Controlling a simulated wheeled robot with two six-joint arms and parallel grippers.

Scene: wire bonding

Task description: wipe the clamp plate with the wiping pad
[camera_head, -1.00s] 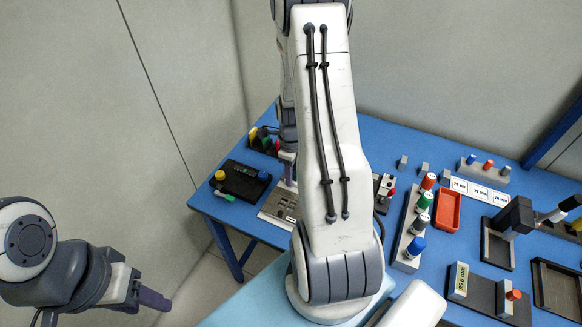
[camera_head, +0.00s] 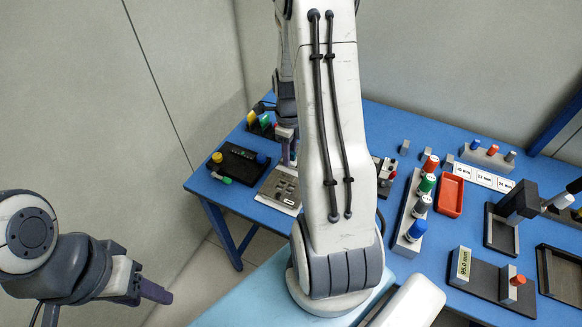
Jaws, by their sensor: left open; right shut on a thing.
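The grey clamp plate (camera_head: 282,192) lies on the blue table, left of my big white arm link, which hides part of its right side. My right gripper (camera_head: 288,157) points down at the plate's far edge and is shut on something. The thing in its jaws is too small and too hidden to make out; I cannot pick out the wiping pad or tell whether it touches the plate. My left gripper (camera_head: 155,292) hangs at the lower left, off the table, with nothing visible in it.
A black tray with yellow and blue knobs (camera_head: 240,163) stands left of the plate, a rack of coloured pieces (camera_head: 262,123) behind it. A row of coloured-capped bottles (camera_head: 418,208), a red tray (camera_head: 450,195) and black fixtures (camera_head: 490,285) fill the right side.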

